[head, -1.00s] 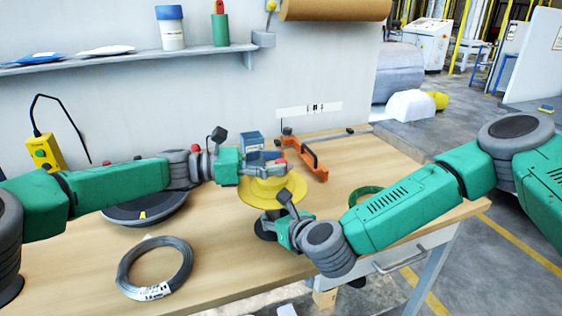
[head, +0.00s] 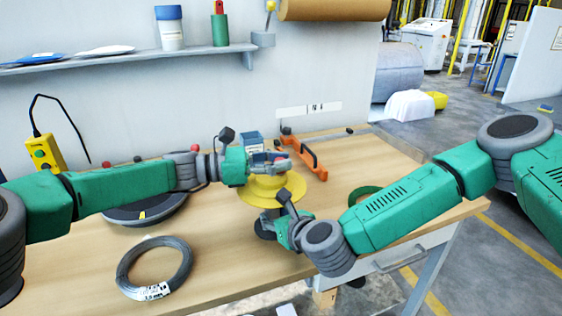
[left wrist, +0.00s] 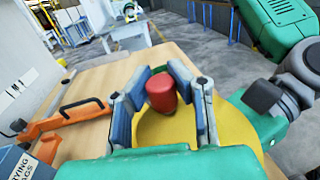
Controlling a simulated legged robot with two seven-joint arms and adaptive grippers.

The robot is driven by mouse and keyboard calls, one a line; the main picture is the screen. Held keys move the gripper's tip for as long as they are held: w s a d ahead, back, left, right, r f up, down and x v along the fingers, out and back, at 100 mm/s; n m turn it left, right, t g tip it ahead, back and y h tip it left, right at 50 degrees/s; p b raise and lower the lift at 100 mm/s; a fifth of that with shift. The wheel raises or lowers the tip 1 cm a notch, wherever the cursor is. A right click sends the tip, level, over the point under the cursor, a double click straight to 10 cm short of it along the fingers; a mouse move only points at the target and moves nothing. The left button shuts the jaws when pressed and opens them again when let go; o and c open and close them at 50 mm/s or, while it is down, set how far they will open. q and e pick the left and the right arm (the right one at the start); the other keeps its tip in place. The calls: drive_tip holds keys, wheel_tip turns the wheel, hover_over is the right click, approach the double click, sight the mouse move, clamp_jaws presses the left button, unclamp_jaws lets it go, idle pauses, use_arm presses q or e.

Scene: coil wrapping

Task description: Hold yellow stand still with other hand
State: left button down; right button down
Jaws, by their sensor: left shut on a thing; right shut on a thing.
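The yellow stand (head: 262,195), with a wide round flange, is upright on the workbench near its middle; it also shows in the left wrist view (left wrist: 232,140). My left gripper (head: 282,160) is over the top of the stand. In the left wrist view its blue-grey fingers (left wrist: 163,95) are on both sides of a red knob (left wrist: 161,90) above the yellow disc, and it is shut on that knob. My right gripper (head: 278,215) is low at the near side of the stand, shut on it; its fingertips are partly hidden by its own wrist.
A grey wire coil (head: 127,257) lies front left on the workbench (head: 215,255). An orange-handled tool (head: 305,156) and blue box (head: 250,141) are behind the stand. A green ring (head: 362,194) lies to the right.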

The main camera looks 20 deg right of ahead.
use_arm(q)
drive_tip(key=shift+w+a+n+t, duration=0.15)
drive_tip(key=shift+n+t, duration=0.15)
drive_tip(key=shift+t, duration=0.2)
drive_tip(key=n+t, duration=0.3)
drive_tip(key=t, duration=0.2)
drive_tip(key=shift+s+f+n+t, duration=0.1)
drive_tip(key=shift+s+n+t, duration=0.1)
drive_tip(key=shift+n+t, duration=0.15)
drive_tip(key=shift+s+d+n+t+y, duration=0.3)
drive_tip(key=shift+n+t, duration=0.35)
drive_tip(key=shift+t, duration=0.3)
drive_tip(key=shift+s+d+n+t+y, duration=0.2)
drive_tip(key=shift+d+n+t+y, duration=0.15)
drive_tip(key=shift+n+t, duration=0.4)
drive_tip(key=shift+w+a+n+t+y, duration=0.15)
drive_tip(key=shift+n+t+y, duration=0.25)
drive_tip(key=shift+t, duration=0.25)
drive_tip(key=shift+w+a+n+t+y, duration=0.1)
drive_tip(key=shift+n+t+y, duration=0.2)
drive_tip(key=shift+t, duration=0.3)
drive_tip(key=shift+w+a+n+t+y, duration=0.25)
drive_tip(key=shift+w+a+t, duration=0.1)
drive_tip(key=shift+a+t, duration=0.05)
drive_tip(key=c, duration=1.3)
unclamp_jaws()
drive_tip(key=shift+s, duration=0.1)
